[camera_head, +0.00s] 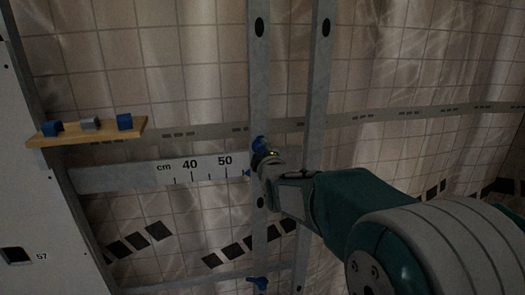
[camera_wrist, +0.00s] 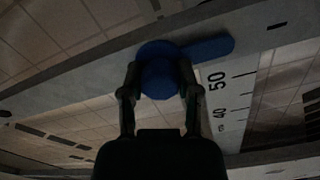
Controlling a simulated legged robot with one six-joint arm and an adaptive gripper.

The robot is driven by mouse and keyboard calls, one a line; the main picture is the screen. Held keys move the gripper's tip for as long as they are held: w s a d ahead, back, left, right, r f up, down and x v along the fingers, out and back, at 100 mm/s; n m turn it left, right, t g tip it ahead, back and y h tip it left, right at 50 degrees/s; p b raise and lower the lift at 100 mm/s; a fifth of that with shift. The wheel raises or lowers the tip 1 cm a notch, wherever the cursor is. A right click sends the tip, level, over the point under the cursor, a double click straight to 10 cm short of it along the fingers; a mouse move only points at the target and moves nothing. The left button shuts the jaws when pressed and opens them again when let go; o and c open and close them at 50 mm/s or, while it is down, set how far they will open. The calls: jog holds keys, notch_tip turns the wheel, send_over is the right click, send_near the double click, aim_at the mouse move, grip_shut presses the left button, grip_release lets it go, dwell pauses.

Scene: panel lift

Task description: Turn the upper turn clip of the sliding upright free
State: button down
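The sliding upright (camera_head: 259,70) is a grey metal bar standing in front of the tiled wall. Its upper turn clip (camera_head: 257,143) is blue and sits beside my gripper (camera_head: 263,157), which partly hides it. In the wrist view the upper clip (camera_wrist: 158,80) shows a round knob between my two fingers, and its flat lever points right along the bar (camera_wrist: 60,83). My gripper (camera_wrist: 159,75) appears shut on the knob, with a finger against each side. A lower blue turn clip (camera_head: 257,283) sits near the bottom of the upright.
A scale rail (camera_head: 125,178) marked in cm meets the upright just past 50, by a small blue pointer (camera_head: 246,173). A second upright (camera_head: 318,70) stands to the right. A wooden shelf (camera_head: 85,134) with blue and grey blocks juts out at left, by a pale panel (camera_head: 35,200).

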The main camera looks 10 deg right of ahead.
jog(key=shift+f+m, duration=0.1)
jog(key=shift+m, duration=0.3)
jog(key=m, duration=0.4)
jog(key=shift+m, duration=0.4)
jog(key=m, duration=1.2)
jog(key=shift+m, duration=0.4)
jog(key=m, duration=0.5)
jog(key=shift+m, duration=0.4)
jog(key=shift+c, duration=1.5)
grip_release()
jog(key=shift+w, duration=0.1)
